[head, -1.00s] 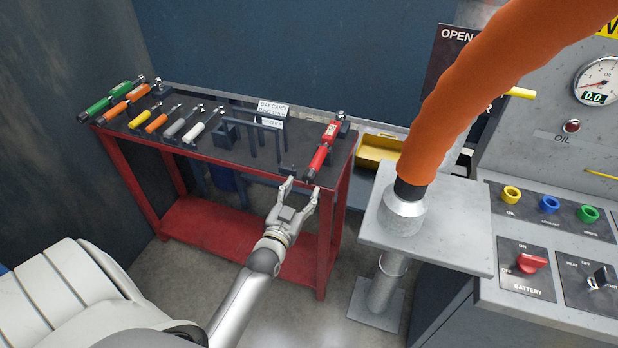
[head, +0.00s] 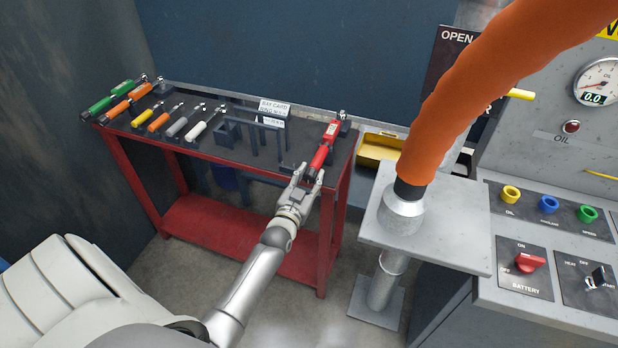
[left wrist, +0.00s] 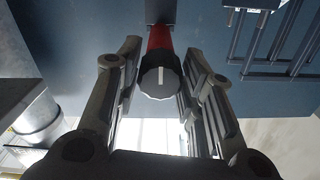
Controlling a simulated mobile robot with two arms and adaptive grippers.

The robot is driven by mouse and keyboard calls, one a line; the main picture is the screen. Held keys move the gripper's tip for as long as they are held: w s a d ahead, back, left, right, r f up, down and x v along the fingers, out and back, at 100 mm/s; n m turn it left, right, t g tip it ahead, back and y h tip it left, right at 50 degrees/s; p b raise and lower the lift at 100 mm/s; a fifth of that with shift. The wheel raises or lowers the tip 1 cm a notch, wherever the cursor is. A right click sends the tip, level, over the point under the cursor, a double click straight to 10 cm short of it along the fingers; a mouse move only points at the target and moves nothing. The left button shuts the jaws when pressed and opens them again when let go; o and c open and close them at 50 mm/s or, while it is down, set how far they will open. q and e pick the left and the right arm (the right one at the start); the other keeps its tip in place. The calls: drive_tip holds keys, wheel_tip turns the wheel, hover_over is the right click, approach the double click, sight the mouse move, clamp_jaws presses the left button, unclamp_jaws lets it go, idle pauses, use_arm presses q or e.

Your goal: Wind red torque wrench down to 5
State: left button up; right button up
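The red torque wrench (head: 325,149) lies at the right end of the red tool bench, its handle end toward me. In the left wrist view its dark end knob (left wrist: 160,78), with a pale mark line, faces the camera, and a bit of red body shows behind it. My left gripper (head: 308,173) is at the bench's front edge by this knob. In the left wrist view the gripper (left wrist: 160,88) has its fingers open, one on each side of the knob, with gaps visible. My right gripper is not in view. The setting on the wrench is too small to read.
The red bench (head: 230,164) also holds green and orange wrenches, smaller screwdriver-like tools, a dark rack and a card (head: 273,108). A grey pedestal (head: 455,235) with a thick orange hose (head: 470,90) stands right of the bench. A control panel is farther right.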

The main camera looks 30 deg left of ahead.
use_arm(q)
drive_tip(key=c, duration=0.4)
drive_tip(key=shift+c, duration=0.2)
drive_tip(key=shift+n, duration=1.3)
drive_tip(key=n, duration=0.5)
drive_tip(key=shift+b, duration=0.3)
drive_tip(key=n+b, duration=0.1)
drive_tip(key=n, duration=0.4)
drive_tip(key=shift+a+n, duration=0.1)
drive_tip(key=shift+n, duration=0.3)
drive_tip(key=shift+f+n+b, duration=0.1)
drive_tip(key=shift+n+b, duration=0.45)
drive_tip(key=shift+n, duration=1.55)
